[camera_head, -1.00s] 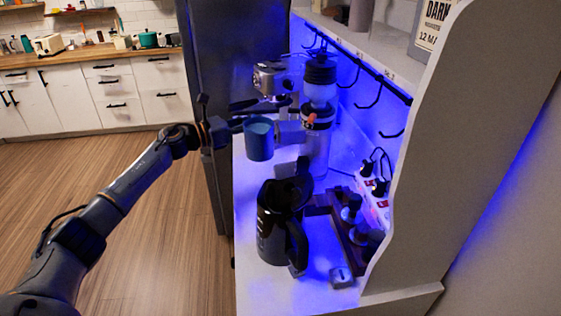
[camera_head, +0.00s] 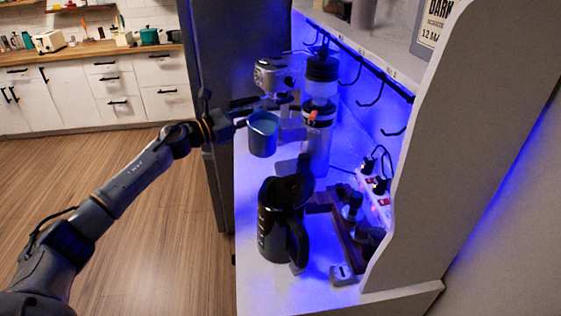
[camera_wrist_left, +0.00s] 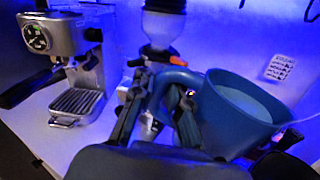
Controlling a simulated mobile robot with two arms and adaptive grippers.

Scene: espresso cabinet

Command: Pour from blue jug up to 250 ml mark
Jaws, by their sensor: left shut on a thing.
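The blue jug (camera_head: 262,138) is roughly upright above the white counter, in front of the espresso machine, with a pale liquid inside. In the left wrist view the jug (camera_wrist_left: 232,122) fills the right side. My left gripper (camera_head: 241,122) is shut on its handle; the fingers also show in the left wrist view (camera_wrist_left: 155,105). A black kettle (camera_head: 272,232) with pale marks on its side and its lid raised stands nearer on the counter, apart from the jug. The 250 ml mark cannot be read. My right gripper is not in view.
The espresso machine (camera_head: 272,75) and a tall grinder (camera_head: 318,140) stand behind the jug. A wooden stand (camera_head: 343,235) with tools and a power strip (camera_head: 377,190) lie right of the kettle. The cabinet's side panel (camera_head: 440,190) bounds the right. The counter's left front is clear.

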